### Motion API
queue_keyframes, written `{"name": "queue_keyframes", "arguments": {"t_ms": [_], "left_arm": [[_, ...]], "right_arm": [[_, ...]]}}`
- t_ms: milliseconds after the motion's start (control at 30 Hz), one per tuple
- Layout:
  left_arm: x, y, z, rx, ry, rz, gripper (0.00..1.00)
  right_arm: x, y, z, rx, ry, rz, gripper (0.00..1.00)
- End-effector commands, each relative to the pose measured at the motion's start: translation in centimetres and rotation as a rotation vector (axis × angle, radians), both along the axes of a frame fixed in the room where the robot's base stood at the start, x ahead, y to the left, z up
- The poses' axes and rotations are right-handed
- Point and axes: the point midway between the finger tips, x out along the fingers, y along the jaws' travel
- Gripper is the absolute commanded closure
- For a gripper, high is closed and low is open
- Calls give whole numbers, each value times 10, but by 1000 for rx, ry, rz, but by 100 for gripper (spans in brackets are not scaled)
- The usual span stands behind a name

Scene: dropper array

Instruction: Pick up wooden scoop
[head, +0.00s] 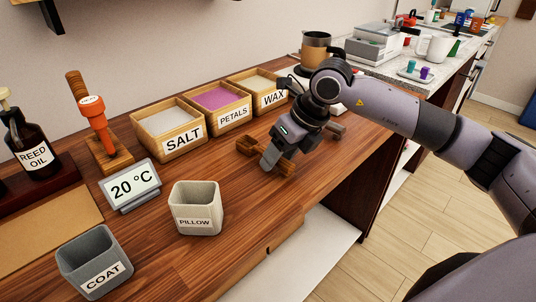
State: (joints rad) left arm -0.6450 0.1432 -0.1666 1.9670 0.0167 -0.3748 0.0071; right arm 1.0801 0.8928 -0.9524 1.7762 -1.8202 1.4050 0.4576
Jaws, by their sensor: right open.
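A brown wooden piece (249,146), which looks like the wooden scoop or its rest, lies on the wooden counter beside my right gripper. Another brown piece (336,130) shows on the other side of the gripper; I cannot tell if the two are joined, as the gripper hides what lies between. My right gripper (277,162) points down over this spot, low above the counter. It is open, with nothing visibly held. Whether its fingers are around or only beside the wood is hidden. My left gripper is not in view.
Wooden boxes marked SALT (170,136), PETALS (221,109) and WAX (262,92) stand behind the gripper. A PILLOW cup (196,212), a COAT cup (94,266) and a temperature display (131,187) stand left. The counter's front edge is close on the right.

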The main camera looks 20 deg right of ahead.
Motion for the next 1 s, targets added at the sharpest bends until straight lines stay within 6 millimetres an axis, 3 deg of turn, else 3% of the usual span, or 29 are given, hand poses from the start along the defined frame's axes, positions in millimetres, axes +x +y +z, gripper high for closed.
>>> {"name": "queue_keyframes", "arguments": {"t_ms": [133,167,300,333,767,1000], "left_arm": [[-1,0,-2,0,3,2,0],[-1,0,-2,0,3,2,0],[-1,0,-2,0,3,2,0],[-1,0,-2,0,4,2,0],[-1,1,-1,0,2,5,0],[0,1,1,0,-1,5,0]], "right_arm": [[0,0,0,0,0,0,45],[0,0,0,0,0,0,52],[0,0,0,0,0,0,97],[0,0,0,0,0,0,100],[0,0,8,0,-1,0,100],[1,0,44,2,-5,-1,100]]}}
